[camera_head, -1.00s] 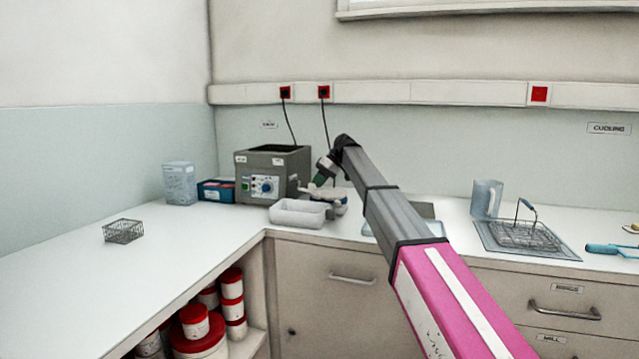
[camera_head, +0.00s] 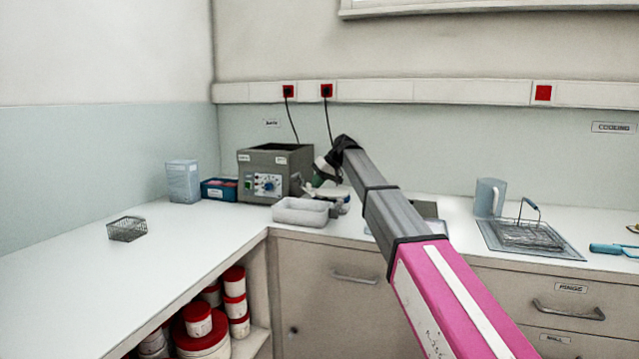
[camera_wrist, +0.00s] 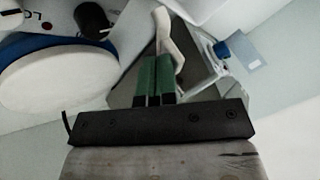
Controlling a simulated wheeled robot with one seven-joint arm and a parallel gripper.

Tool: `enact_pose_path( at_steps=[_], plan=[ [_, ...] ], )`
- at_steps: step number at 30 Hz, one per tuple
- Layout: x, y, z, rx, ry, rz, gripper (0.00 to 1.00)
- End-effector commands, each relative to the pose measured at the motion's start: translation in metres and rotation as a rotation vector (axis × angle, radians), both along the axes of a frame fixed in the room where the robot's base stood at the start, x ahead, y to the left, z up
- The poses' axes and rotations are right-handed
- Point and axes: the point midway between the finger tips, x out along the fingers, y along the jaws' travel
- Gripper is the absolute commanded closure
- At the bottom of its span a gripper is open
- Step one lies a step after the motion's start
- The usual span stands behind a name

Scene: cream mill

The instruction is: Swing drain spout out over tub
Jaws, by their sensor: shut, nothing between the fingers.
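A white tub (camera_head: 300,213) stands on the counter in front of a grey box-shaped unit (camera_head: 262,178) with a blue dial. My gripper (camera_head: 314,186) is low beside the unit's right side, behind the tub, and partly hidden by my arm. In the wrist view its green fingers (camera_wrist: 154,75) are shut with nothing between them. A pale curved piece (camera_wrist: 166,38) shows just beyond the fingertips; I cannot tell if they touch. It may be the drain spout, which I cannot clearly make out in the head view.
A white disc with a blue rim (camera_wrist: 60,80) and a black knob (camera_wrist: 92,18) are close at the left in the wrist view. A blue box (camera_head: 219,190), clear container (camera_head: 183,182) and wire basket (camera_head: 127,229) are left of the unit. The left counter is mostly clear.

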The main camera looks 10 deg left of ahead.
Motion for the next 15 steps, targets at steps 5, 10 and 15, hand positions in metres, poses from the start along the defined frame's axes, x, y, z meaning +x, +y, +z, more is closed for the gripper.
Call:
enact_pose_path(
  at_steps=[5, 10, 15],
  plan=[
    [-0.016, 0.007, -0.001, 0.002, -0.001, -0.165, 1.00],
    [-0.024, 0.016, -0.001, 0.000, -0.001, -0.321, 1.00],
    [-0.030, 0.026, -0.001, 0.000, 0.000, -0.459, 1.00]
  ],
)
